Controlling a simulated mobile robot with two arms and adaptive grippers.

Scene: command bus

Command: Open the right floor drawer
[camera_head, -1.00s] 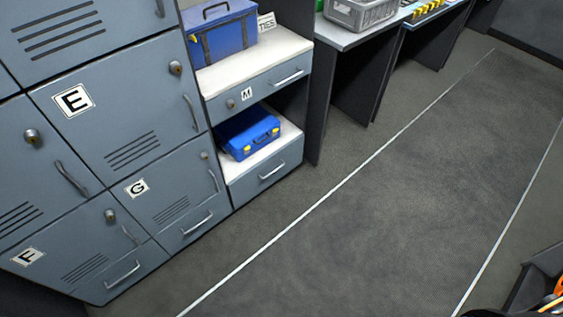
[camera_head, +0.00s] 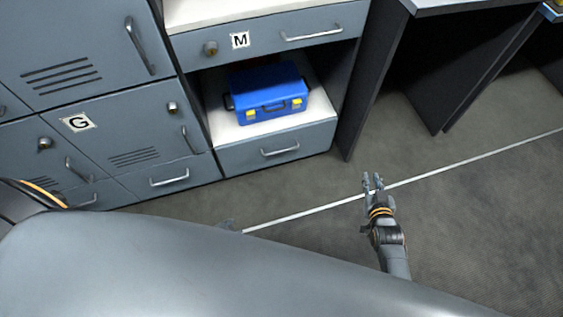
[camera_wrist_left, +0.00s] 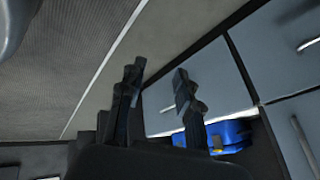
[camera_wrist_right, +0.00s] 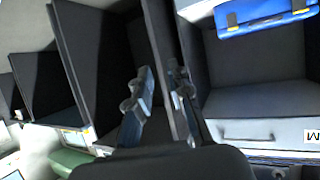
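The right floor drawer (camera_head: 290,147) is a grey-blue front with a horizontal metal bar handle (camera_head: 280,151), at floor level under the blue case. It looks shut. My right gripper (camera_head: 373,181) is open and empty over the floor, to the right of and nearer than the drawer. Its two spread fingers show in the right wrist view (camera_wrist_right: 160,84).
A blue case (camera_head: 266,92) with yellow latches sits in the open shelf above the drawer. Drawer M (camera_head: 265,37) is above that. Locker G (camera_head: 115,135) and a neighbouring floor drawer (camera_head: 168,175) stand left. Dark desk panels (camera_head: 375,75) stand right. Floor in front is clear.

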